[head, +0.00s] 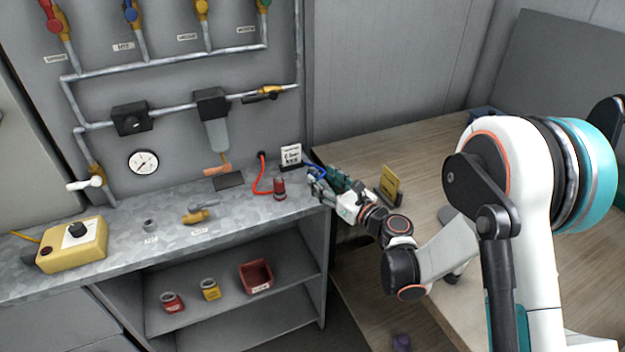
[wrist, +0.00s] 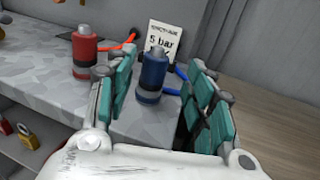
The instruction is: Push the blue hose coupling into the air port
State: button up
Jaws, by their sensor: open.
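The blue hose coupling (wrist: 152,76) stands upright on the metal bench, with a blue hose at its right. In the wrist view it shows between the two teal finger pads of my gripper (wrist: 158,88). The gripper is open, with a gap visible on both sides of the coupling. In the head view my gripper (head: 328,184) is at the bench's right end and hides the coupling; a bit of blue hose (head: 314,168) shows behind it. I cannot tell which fitting is the air port.
A red coupling (wrist: 84,52) with a red hose stands to the left of the blue one. A "5 bar" sign (wrist: 163,36) stands just behind. A yellow block (head: 389,185) is on the wooden table to the right. A yellow control box (head: 72,244) sits at the bench's left.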

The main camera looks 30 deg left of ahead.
aim_at(316, 177)
jog(key=x, duration=0.2)
jog(key=b+x, duration=0.1)
jog(key=shift+s+a+f, duration=0.2)
jog(key=shift+a, duration=0.3)
jog(key=shift+w+a+r+b, duration=0.1)
jog(key=shift+w+a+b, duration=0.15)
jog(key=shift+a+b, duration=0.1)
grip_shut()
